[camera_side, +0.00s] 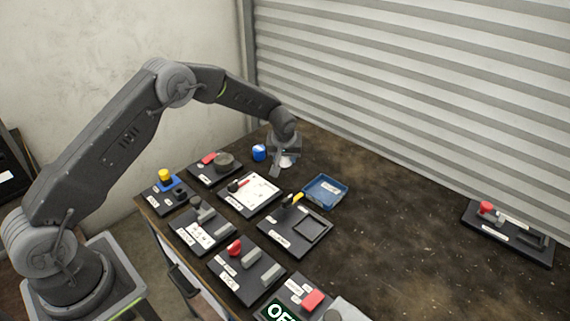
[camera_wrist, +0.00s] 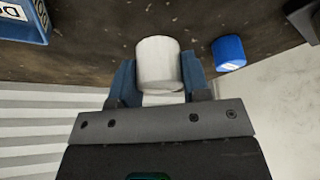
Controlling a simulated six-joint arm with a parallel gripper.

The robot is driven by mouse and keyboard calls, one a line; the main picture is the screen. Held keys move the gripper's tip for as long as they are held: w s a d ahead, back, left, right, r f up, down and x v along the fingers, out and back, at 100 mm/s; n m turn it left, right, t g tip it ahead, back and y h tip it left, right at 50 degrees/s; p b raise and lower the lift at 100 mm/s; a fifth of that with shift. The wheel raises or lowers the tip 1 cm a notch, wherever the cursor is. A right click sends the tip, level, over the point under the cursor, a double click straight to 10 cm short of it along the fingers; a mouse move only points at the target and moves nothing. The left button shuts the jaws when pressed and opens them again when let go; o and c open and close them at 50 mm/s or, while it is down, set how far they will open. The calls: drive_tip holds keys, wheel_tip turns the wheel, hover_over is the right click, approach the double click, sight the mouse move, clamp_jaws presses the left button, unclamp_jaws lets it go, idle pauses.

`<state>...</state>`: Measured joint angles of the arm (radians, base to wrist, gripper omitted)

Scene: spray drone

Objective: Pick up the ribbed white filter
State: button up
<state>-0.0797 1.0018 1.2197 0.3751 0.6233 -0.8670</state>
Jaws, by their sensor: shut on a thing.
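The white filter (camera_wrist: 158,62) shows in the wrist view as a pale cylinder between the two blue-grey fingers. Its ribs are not clear at this size. My gripper (camera_wrist: 158,80) is shut on it, one finger at each side. In the side view my gripper (camera_side: 283,162) points down near the far edge of the table, and the white filter (camera_side: 287,161) is partly hidden behind it. I cannot tell whether the filter touches the table or is raised.
A blue cylinder (camera_side: 259,152) stands just left of my gripper, also in the wrist view (camera_wrist: 228,53). A blue bin (camera_side: 325,191) is to the right. Several black boards with parts, including a white-topped one (camera_side: 262,187), lie in front. The table's right middle is clear.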

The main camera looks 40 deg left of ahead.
drive_tip(key=s+a+r, duration=0.6)
drive_tip(key=a+r, duration=0.1)
drive_tip(key=a, duration=0.2)
drive_tip(key=m+g+h, duration=0.2)
drive_tip(key=m+h, duration=0.5)
drive_tip(key=m, duration=1.5)
hover_over(223, 161)
drive_tip(key=w, duration=0.3)
drive_tip(key=shift+w, duration=0.1)
drive_tip(key=shift+s+a+f+m+g+y, duration=0.25)
drive_tip(key=shift+f+m+g, duration=0.7)
drive_tip(key=shift+m, duration=1.4)
drive_tip(key=shift+s+a+f+m+g+y, duration=0.15)
drive_tip(key=shift+s+f+m+g, duration=0.55)
drive_tip(key=shift+m, duration=1.6)
drive_tip(key=shift+s+a+f+m+g+y, duration=0.1)
drive_tip(key=shift+f+m+g+y, duration=0.2)
drive_tip(key=shift+f+m+g, duration=1.5)
